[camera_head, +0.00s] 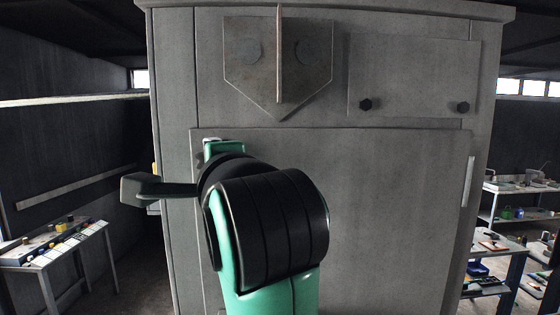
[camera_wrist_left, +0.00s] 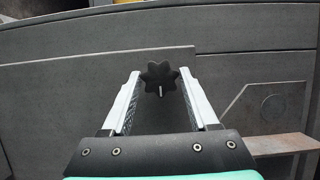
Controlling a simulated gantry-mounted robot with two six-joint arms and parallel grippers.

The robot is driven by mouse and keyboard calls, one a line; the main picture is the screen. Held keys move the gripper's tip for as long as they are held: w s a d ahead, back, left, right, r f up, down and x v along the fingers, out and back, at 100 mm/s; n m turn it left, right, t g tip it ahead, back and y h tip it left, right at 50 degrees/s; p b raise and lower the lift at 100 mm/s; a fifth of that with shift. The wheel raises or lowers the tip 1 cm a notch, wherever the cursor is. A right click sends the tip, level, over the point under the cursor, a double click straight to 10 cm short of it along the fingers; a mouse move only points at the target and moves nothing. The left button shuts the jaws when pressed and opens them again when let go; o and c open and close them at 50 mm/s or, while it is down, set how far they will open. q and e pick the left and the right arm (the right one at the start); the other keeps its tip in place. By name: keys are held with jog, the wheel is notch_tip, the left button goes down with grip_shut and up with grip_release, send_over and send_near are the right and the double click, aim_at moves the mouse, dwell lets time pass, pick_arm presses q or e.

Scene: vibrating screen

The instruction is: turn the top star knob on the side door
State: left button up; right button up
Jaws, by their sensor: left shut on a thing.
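The black star knob (camera_wrist_left: 160,75) shows in the left wrist view, on the grey side door (camera_head: 400,200). A short pale pin or pointer stands at its middle. My left gripper (camera_wrist_left: 160,78) is shut on the knob, with a pale finger on either side of it. In the head view my green and black left arm reaches up to the door's upper left part and hides the fingers and this knob. My right gripper is in neither view.
A pointed metal bracket (camera_head: 285,95) juts out above the door. A smaller panel (camera_head: 415,70) with two dark knobs is at upper right. A bench (camera_head: 60,240) stands at far left and shelves (camera_head: 510,215) at far right.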

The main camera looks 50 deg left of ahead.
pick_arm(q)
jog(key=o, duration=1.3)
jog(key=shift+o, duration=0.2)
jog(key=s+d+b, duration=0.2)
jog(key=d+b, duration=0.1)
jog(key=d, duration=0.8)
jog(key=shift+s+d, duration=0.15)
jog(key=shift+d, duration=0.05)
